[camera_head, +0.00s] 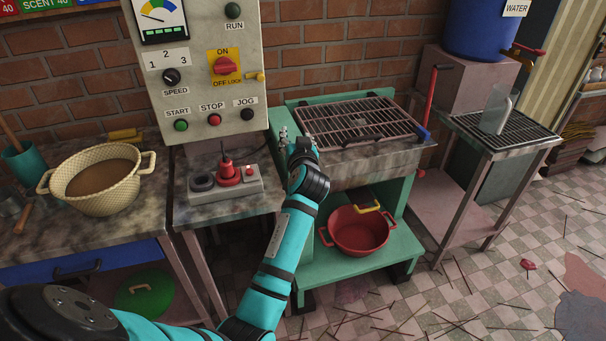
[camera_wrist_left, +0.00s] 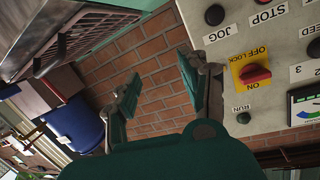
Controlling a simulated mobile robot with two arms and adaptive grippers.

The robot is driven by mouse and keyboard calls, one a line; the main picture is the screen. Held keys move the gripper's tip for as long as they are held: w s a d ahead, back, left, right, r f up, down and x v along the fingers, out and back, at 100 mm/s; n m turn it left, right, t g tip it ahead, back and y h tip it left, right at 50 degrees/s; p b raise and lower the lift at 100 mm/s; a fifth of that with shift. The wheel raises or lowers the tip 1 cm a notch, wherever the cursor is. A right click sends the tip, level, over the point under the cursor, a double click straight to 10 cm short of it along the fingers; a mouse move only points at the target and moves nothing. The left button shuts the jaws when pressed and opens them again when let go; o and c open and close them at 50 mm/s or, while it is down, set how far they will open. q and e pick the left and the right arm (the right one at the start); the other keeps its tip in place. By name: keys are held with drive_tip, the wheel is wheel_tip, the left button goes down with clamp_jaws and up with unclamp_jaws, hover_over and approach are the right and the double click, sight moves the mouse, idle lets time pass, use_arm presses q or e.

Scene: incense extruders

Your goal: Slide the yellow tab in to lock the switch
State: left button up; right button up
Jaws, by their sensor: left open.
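The switch is a red rotary knob (camera_head: 227,66) on a yellow plate (camera_head: 219,54), with ON above it and OFF LOCK below. The yellow tab (camera_head: 256,77) sticks out to the right of the plate's lower corner, near the panel's right edge. My left gripper (camera_head: 294,139) is below and right of the tab, apart from it, open and empty. In the left wrist view the open fingers (camera_wrist_left: 160,92) face the brick wall, with the red knob (camera_wrist_left: 255,74) to their right. I cannot make out the tab clearly there. My right gripper is not in view.
The grey control panel (camera_head: 195,110) also has START, STOP, JOG, RUN and SPEED controls. Beneath it a stained counter (camera_head: 225,207) holds a small pendant box (camera_head: 245,187). A teal stand with a metal grill (camera_head: 355,120) is right of my gripper. Brick wall lies behind.

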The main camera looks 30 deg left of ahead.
use_arm(q)
wheel_tip(320, 180, down, 11)
drive_tip(key=d+m+h+p, duration=0.1)
drive_tip(key=d+m+h, duration=0.1)
drive_tip(key=shift+d+m+g+h, duration=0.3)
drive_tip(key=shift+d+m, duration=0.05)
drive_tip(key=shift+m, duration=0.05)
drive_tip(key=shift+s, duration=0.1)
